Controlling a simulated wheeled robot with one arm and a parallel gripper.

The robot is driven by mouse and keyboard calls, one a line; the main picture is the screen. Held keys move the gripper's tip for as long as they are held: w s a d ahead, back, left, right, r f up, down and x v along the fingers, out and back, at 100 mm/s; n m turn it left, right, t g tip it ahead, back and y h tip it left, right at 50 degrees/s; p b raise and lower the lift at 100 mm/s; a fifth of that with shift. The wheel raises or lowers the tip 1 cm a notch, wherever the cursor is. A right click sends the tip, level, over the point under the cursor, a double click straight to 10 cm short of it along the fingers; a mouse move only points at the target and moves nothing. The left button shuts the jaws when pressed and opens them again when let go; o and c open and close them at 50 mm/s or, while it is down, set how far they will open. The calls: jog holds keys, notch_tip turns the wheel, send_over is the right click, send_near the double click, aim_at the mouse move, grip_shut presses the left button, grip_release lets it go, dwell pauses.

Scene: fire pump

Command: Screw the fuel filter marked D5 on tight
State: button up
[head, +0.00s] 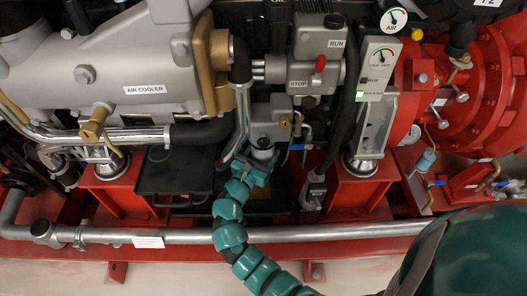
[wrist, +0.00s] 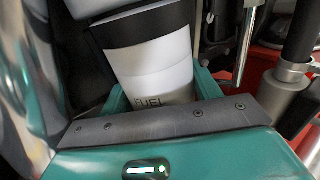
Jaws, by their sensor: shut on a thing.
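The fuel filter (wrist: 152,62) is a white canister with a dark band at its upper end. The word FUEL shows low on its side in the wrist view; no D5 marking can be read. My gripper (wrist: 162,95) is shut on its lower part, with a green finger on each side. In the head view my gripper (head: 257,173) reaches up from below to the filter (head: 262,153), which is mostly hidden there, under a grey filter head (head: 270,118). I cannot tell how far the thread is engaged.
A black hose (head: 349,90) and a lever (head: 307,135) are close on the right. A black tray (head: 175,172) lies left of my gripper. A grey pipe (head: 330,233) runs across the front, below my arm.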

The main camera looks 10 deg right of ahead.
jog(key=shift+f, duration=0.1)
jog(key=o, duration=1.5)
